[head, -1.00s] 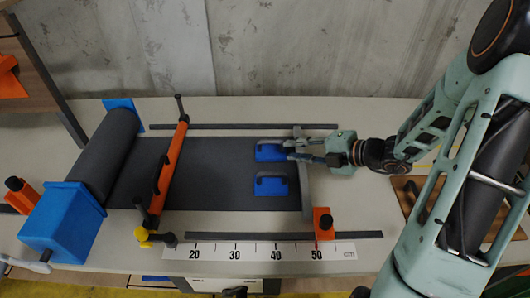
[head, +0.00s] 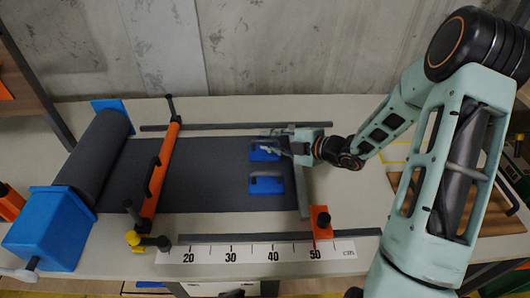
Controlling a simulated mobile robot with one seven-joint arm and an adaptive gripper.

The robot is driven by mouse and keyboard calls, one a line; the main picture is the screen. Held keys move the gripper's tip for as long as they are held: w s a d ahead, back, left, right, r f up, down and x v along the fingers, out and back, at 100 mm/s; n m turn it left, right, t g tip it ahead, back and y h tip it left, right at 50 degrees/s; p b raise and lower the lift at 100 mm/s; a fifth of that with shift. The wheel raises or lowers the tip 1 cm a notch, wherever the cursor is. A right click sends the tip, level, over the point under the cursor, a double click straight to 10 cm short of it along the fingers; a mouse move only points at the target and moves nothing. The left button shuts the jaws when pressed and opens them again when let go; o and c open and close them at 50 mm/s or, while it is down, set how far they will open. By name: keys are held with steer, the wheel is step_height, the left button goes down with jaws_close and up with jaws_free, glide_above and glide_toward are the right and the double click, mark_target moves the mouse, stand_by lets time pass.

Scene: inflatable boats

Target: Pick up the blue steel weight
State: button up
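Two blue steel weights with dark handles lie on the dark sheet in the head view, one above the other in the picture. The upper blue weight (head: 260,155) is partly covered by my gripper (head: 268,141). The lower blue weight (head: 266,187) is uncovered. My gripper comes in from the right, and its fingers look spread apart over the upper weight, close to its handle. Whether the fingers touch the handle is too small to tell. The weight still lies on the sheet.
The dark sheet (head: 210,172) runs from a roll (head: 92,155) with blue end blocks (head: 45,228). An orange bar (head: 160,172) crosses it. A grey crossbar (head: 302,190) and orange clamp (head: 320,222) stand right of the weights. A ruler (head: 255,252) lies in front.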

steer(key=shift+x, duration=0.85)
jaws_close()
steer(key=shift+r, duration=0.15)
